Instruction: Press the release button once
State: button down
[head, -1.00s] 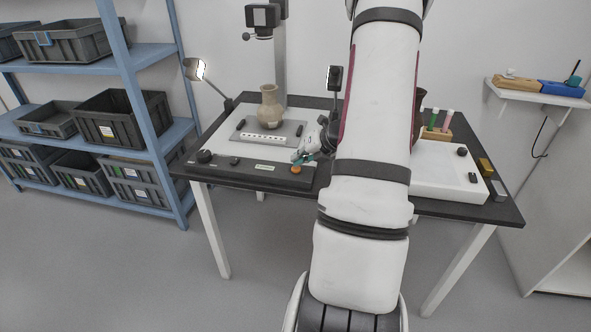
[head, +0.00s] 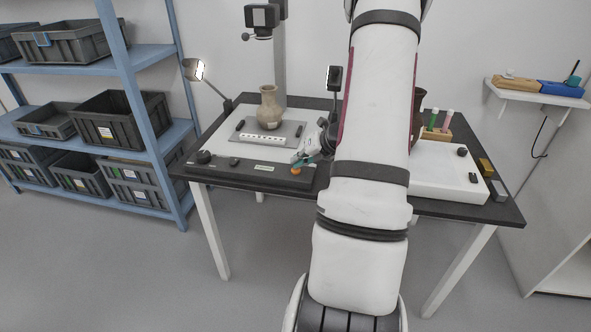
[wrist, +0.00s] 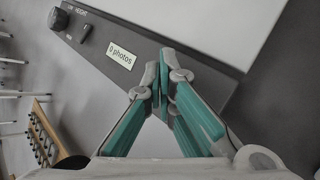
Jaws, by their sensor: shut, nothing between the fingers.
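The orange release button (head: 296,170) sits at the right end of the dark control panel (head: 225,171) along the table's front edge. My gripper (head: 296,162), with teal fingers, points down just over the button in the head view; I cannot tell whether it touches it. In the wrist view my gripper (wrist: 160,78) is shut and empty, its fingertips together over the panel (wrist: 195,72). The button does not show there, likely hidden by the fingers.
A beige vase (head: 269,107) stands on a grey board (head: 292,130) behind the panel, under a camera on a column (head: 280,65). Lamps stand on both sides. A white tray (head: 445,182) lies right of my arm. Blue shelving (head: 150,140) with grey crates is on the left.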

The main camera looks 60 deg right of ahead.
dwell(0.6)
jog(key=shift+r+p, duration=0.7)
jog(key=shift+r, duration=0.05)
notch_tip(320, 180, up, 5)
jog(key=p, duration=0.4)
dwell(0.8)
